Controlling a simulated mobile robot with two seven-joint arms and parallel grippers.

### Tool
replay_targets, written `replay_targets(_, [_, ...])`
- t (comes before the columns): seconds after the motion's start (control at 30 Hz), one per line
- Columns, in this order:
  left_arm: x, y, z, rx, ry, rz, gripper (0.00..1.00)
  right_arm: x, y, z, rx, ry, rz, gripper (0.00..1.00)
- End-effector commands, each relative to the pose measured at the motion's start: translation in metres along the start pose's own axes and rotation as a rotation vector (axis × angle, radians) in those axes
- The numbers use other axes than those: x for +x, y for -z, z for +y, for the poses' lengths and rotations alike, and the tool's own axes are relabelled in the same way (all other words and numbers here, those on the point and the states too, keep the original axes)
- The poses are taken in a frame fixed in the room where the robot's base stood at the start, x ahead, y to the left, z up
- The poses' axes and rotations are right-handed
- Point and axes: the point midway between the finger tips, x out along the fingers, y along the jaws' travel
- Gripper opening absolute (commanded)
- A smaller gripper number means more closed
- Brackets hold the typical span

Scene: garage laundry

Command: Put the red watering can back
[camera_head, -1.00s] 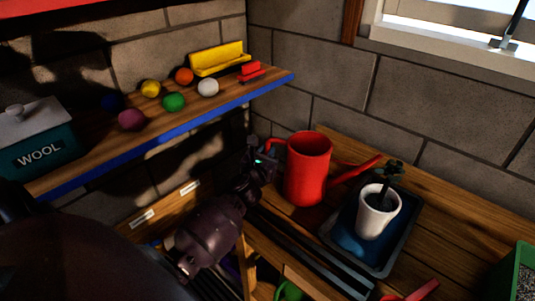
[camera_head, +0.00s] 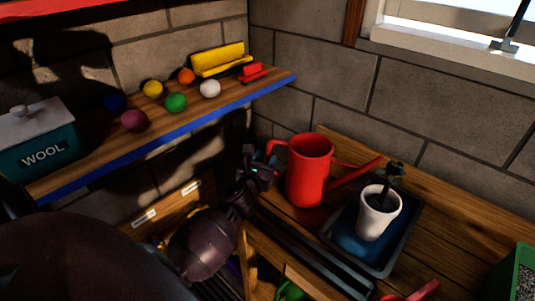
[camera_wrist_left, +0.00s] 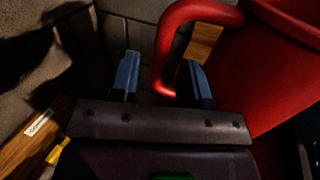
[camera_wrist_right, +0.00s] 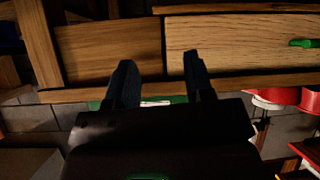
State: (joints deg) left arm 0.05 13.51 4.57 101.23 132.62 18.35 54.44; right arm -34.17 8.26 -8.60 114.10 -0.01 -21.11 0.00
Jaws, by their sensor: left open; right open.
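The red watering can (camera_head: 309,172) stands upright on the wooden bench in the corner, its handle to the left and its spout to the right. My left gripper (camera_head: 265,167) is open beside the handle. In the left wrist view, the can's handle (camera_wrist_left: 166,55) shows between the open left fingers (camera_wrist_left: 161,78), with the can's body at the right; the fingers are not closed on it. My right gripper (camera_wrist_right: 158,80) is open and empty in its wrist view, facing wooden drawer fronts. It is not visible in the head view.
A shelf (camera_head: 82,163) at left holds coloured balls and a WOOL box (camera_head: 42,149). A green planter (camera_head: 515,275) is at far right.

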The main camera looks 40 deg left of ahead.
Motion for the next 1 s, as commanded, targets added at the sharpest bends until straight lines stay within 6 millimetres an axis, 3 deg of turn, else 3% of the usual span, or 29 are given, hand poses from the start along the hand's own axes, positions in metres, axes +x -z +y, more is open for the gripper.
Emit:
replay_targets(0.3, [-0.059,0.001,0.001,0.001,-0.001,0.002,0.42,-0.001,0.006,0.0,0.0,0.0,0.006,0.48])
replay_targets(0.67, [-0.087,0.001,-0.001,0.038,0.003,-0.006,0.42,-0.005,-0.001,0.001,0.002,-0.002,-0.007,0.48])
replay_targets(0.77, [-0.094,0.002,-0.003,0.16,0.016,-0.026,0.42,-0.006,-0.002,0.001,0.003,-0.003,-0.011,0.48])
replay_targets(1.0, [-0.125,0.013,-0.022,0.737,0.098,-0.116,0.42,-0.006,0.0,0.0,0.005,-0.003,-0.006,0.48])
